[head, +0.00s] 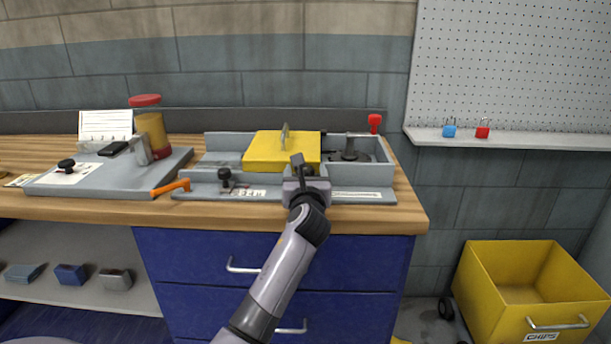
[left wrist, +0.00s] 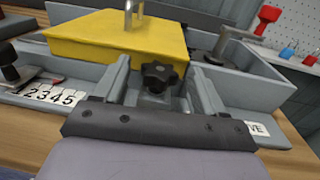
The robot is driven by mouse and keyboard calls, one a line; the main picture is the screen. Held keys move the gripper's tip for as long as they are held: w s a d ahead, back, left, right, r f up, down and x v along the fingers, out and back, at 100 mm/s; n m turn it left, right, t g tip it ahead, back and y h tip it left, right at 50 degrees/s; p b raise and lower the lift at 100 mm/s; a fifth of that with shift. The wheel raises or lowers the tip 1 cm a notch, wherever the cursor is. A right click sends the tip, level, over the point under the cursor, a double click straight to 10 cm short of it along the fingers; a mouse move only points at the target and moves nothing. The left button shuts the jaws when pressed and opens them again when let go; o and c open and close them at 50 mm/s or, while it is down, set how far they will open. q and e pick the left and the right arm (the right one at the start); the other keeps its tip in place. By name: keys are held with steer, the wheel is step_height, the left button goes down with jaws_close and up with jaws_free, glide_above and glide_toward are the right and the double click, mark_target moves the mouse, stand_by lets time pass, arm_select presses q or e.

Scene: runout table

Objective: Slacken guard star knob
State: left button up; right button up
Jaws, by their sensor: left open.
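The black star knob (left wrist: 162,77) sits at the front of the yellow guard (left wrist: 120,38), on the grey machine; in the head view the guard (head: 270,152) shows, and my gripper largely hides the knob. My left gripper (head: 303,166) reaches in from the front with its jaws open. In the left wrist view its two fingers (left wrist: 157,84) stand on either side of the knob, with gaps visible. I cannot tell how deep the knob lies between them. My right gripper is not in view.
Another black knob (head: 225,176) and an orange lever (head: 171,187) are left of the gripper. A red-knobbed lever (head: 374,123) stands behind right. A yellow chips bin (head: 530,285) stands on the floor at right.

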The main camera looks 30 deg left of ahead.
arm_select(q)
steer(key=shift+c, duration=0.4)
steer(key=c, duration=1)
